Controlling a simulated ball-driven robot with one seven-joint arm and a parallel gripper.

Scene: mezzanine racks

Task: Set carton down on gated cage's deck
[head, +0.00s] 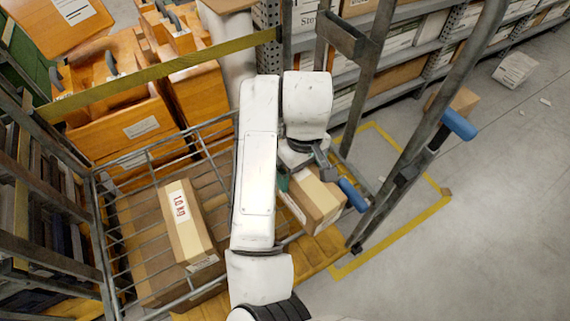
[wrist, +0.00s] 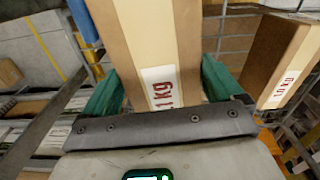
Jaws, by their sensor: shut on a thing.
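My gripper (head: 299,184) is shut on a tan carton (head: 322,198), with one green finger showing in the head view. In the wrist view the carton (wrist: 150,45) stands between both green fingers, and its label with red print reads "1 kg" or part of a longer figure. The gated cage (head: 112,245) has grey wire sides and a brown deck (head: 145,238). The held carton is at the cage's right side, beside a grey post with blue handles. Whether its underside touches anything is hidden.
A yellow bar (head: 160,72) crosses behind. Orange boxes (head: 120,125) stand at back left. The floor at right (head: 480,240) is mostly clear.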

